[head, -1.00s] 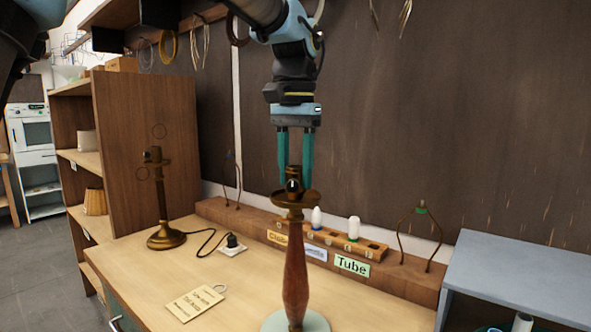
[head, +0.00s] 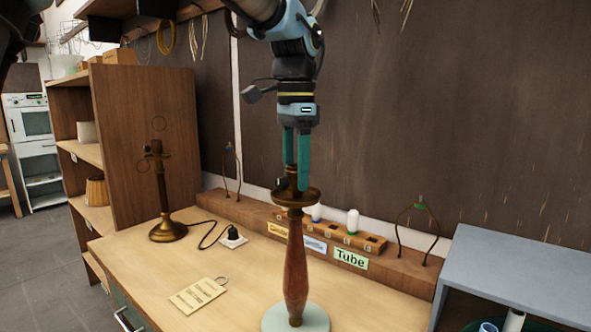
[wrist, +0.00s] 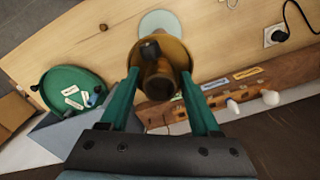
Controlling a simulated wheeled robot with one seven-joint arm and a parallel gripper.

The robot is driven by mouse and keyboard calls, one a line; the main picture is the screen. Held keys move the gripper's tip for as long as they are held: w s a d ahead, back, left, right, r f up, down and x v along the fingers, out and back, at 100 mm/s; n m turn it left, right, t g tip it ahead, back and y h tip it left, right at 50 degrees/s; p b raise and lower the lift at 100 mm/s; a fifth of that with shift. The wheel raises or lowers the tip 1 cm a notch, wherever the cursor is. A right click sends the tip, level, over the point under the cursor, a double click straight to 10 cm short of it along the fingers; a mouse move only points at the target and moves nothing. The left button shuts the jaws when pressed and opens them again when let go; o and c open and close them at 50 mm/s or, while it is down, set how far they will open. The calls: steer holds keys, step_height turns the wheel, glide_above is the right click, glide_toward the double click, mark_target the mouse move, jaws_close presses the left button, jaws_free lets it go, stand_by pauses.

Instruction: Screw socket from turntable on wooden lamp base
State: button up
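The wooden lamp base (head: 296,265) stands upright on the bench, with a red-brown turned column on a pale round foot. A brass cup (head: 311,197) tops it, and a dark brass socket-like piece (wrist: 158,80) stands at the cup's centre. My gripper (head: 297,188) points down over the cup. In the wrist view my gripper (wrist: 160,72) has its teal fingers apart, one on each side of the brass piece, with gaps that seem to remain. The piece's seating is hidden. A round green tray with pale labels, probably the turntable (wrist: 60,78), shows at left.
A brass lamp (head: 168,231) stands at left, its cord running to a plug on a white outlet plate (head: 233,241). A wooden bulb rack (head: 370,243) with labels is behind the lamp base. A wire harp (head: 420,205) and grey shelf (head: 520,270) are right.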

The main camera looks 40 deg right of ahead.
steer(key=shift+o, duration=0.9)
steer(key=shift+r, duration=0.1)
step_height(320, 180, up, 11)
steer(key=b, duration=0.2)
steer(key=w+a+f+n, duration=1)
steer(key=w+a+f, duration=0.5)
steer(key=a+f, duration=0.45)
steer(key=s+a+f+n, duration=0.3)
steer(key=a+f, duration=0.3)
steer(key=a, duration=0.5)
steer(key=s+a+f+n+t, duration=0.1)
steer(key=s+a+f+n, duration=0.2)
steer(key=a+f+n, duration=0.3)
steer(key=a+f, duration=0.1)
steer(key=a, duration=0.4)
steer(key=shift+s+f+n+t, duration=0.15)
steer(key=shift+f+n+t, duration=0.15)
